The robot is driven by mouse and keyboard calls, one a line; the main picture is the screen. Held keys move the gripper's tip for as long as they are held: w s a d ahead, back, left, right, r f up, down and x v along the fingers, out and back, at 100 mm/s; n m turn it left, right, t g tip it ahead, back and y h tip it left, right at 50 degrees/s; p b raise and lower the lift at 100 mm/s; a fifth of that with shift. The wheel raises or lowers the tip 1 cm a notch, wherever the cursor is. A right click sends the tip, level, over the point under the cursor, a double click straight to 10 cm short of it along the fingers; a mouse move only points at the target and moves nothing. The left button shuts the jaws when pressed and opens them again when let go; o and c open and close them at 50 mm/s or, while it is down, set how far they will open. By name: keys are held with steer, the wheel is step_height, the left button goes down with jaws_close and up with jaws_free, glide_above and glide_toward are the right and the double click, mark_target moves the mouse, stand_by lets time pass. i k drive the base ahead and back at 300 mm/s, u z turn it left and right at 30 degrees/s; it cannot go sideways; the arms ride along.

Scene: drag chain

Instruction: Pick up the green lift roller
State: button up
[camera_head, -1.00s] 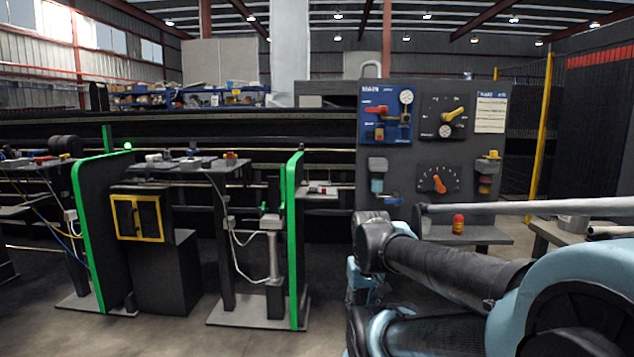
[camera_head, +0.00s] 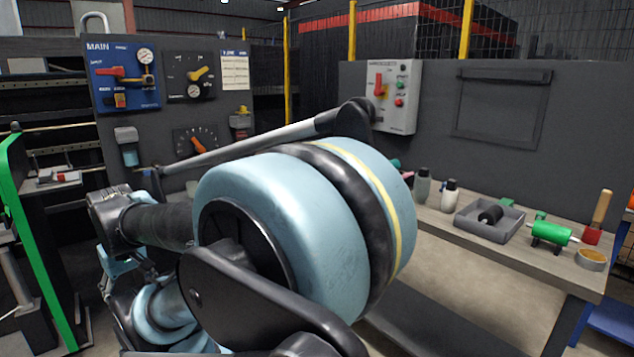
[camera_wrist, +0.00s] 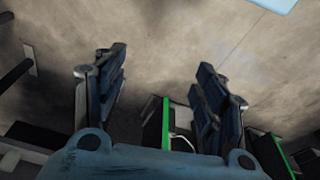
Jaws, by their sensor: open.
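A bright green roller (camera_head: 555,233) lies on the bench at the right in the head view, near the bench's right end. It rests on or beside a small dark green support; I cannot tell which. My gripper (camera_wrist: 160,85) shows in the wrist view with its two dark fingers wide apart and nothing between them. It points towards the bare floor, well away from the roller. In the head view my arm fills the middle and hides the gripper.
On the workbench (camera_head: 450,227) a grey tray (camera_head: 480,232) holds a black roller. Bottles (camera_head: 450,195), a wooden-handled brush (camera_head: 597,215) and a tape roll (camera_head: 591,260) stand near. A control panel (camera_head: 165,80) is at the left. A green-edged frame (camera_head: 35,235) stands far left.

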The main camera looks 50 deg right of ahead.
mark_target(552, 232)
steer(key=u, duration=5.75)
steer(key=k, duration=0.15)
steer(key=u, duration=0.55)
